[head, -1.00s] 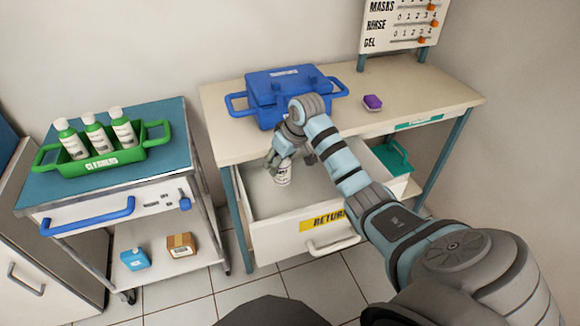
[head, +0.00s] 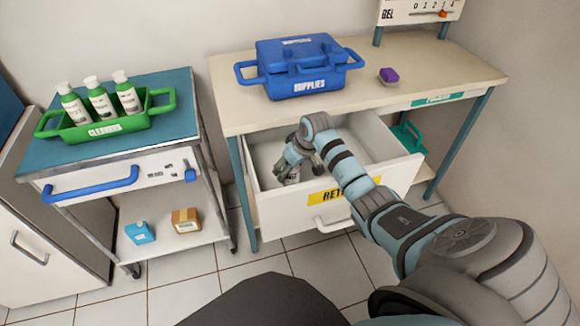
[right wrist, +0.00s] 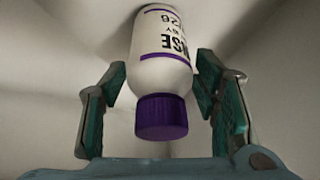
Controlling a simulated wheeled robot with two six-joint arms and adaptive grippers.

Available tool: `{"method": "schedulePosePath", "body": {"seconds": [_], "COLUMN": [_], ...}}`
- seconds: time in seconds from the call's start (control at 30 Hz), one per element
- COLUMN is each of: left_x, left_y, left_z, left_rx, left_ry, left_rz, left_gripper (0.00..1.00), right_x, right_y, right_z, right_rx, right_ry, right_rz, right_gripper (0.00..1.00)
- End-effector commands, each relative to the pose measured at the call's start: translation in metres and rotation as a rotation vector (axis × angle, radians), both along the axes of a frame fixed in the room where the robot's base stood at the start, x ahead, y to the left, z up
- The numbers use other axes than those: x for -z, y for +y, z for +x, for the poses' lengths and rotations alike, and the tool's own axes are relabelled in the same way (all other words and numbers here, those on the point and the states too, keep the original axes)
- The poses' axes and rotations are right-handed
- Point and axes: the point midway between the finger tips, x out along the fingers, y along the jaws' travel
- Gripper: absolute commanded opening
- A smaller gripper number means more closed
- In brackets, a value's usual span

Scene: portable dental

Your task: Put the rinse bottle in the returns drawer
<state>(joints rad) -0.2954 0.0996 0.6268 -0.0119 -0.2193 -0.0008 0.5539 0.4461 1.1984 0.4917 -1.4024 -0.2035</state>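The rinse bottle (right wrist: 162,62), white with purple bands and a purple cap, lies between the fingers of my right gripper (right wrist: 165,100) in the right wrist view. The fingers are spread, with a clear gap on the left side and a narrow one on the right. In the head view my right gripper (head: 298,168) is down inside the open returns drawer (head: 262,205). Only a small part of the bottle (head: 293,179) shows below the fingers there. The drawer front carries a yellow label, partly hidden by my arm. My left gripper is not in view.
The desk (head: 430,68) above the drawer holds a blue supplies box (head: 275,88) and a purple item (head: 389,76). A green cleaners tray (head: 80,134) with bottles stands on the cart at left. A teal bin (head: 408,140) is behind the drawer's right side.

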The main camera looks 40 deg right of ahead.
Motion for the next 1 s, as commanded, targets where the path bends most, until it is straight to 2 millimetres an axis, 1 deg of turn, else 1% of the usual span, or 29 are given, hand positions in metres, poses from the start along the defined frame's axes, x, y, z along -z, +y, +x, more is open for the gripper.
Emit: {"method": "schedulePosePath", "body": {"seconds": [0.27, 0.37, 0.47, 0.57, 0.7, 0.8, 0.9, 1.0], "left_x": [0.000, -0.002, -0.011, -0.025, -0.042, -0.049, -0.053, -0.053], "left_y": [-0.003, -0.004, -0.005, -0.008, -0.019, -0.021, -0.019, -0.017], "left_z": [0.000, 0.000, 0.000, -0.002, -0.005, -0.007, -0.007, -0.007], "left_rx": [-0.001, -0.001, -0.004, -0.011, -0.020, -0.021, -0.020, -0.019], "left_ry": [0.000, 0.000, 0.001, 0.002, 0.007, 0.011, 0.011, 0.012], "left_rz": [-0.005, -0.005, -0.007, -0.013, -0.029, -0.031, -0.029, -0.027], "left_gripper": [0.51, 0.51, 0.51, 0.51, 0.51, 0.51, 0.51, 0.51], "right_x": [0.000, -0.006, -0.021, -0.044, -0.081, -0.101, -0.111, -0.114], "right_y": [0.000, 0.000, -0.002, -0.003, -0.005, -0.005, -0.006, -0.005], "right_z": [0.000, -0.001, -0.005, -0.014, -0.030, -0.038, -0.044, -0.046], "right_rx": [0.000, -0.001, 0.001, 0.000, -0.001, 0.000, -0.001, 0.000], "right_ry": [0.000, -0.001, -0.003, -0.002, -0.002, -0.002, 0.000, 0.000], "right_rz": [0.000, -0.001, -0.002, -0.003, -0.003, -0.002, -0.001, 0.000], "right_gripper": [0.61, 0.61, 0.61, 0.61, 0.61, 0.61, 0.61, 0.61]}}
